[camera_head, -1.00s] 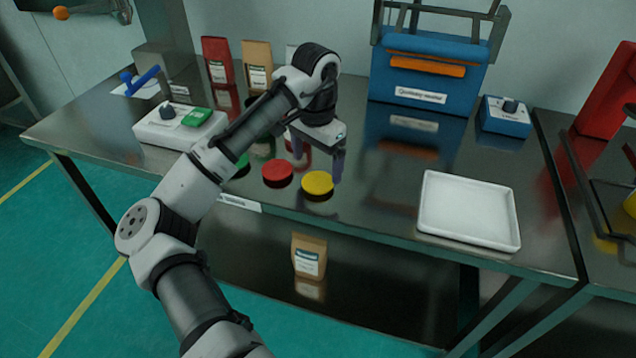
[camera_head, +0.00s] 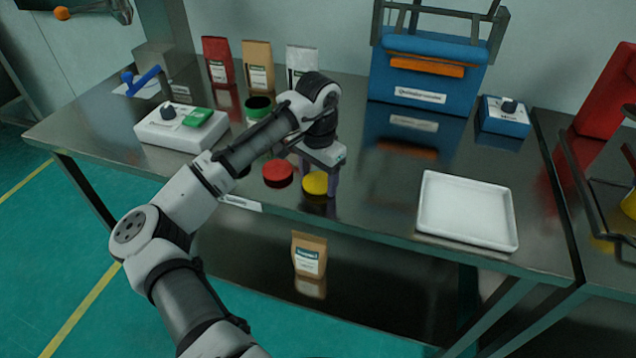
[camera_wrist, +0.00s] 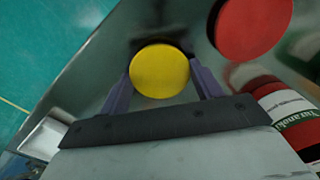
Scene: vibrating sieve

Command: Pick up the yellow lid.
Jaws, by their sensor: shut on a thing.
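The yellow lid (camera_head: 315,183) is a flat round disc near the front edge of the steel table. It also shows in the wrist view (camera_wrist: 159,71), between the purple fingers of my gripper (camera_wrist: 160,80). In the head view my gripper (camera_head: 318,180) is low over the table at the lid, and a finger hides part of the lid's right side. The fingers are shut on the lid, one at each side of it. I cannot tell whether the lid is clear of the tabletop.
A red lid (camera_head: 278,172) lies just left of the yellow lid. A green-rimmed container (camera_head: 259,106) stands farther back. A white tray (camera_head: 467,210) sits at the right. The table between the tray and my gripper is clear. A blue machine (camera_head: 425,80) stands behind.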

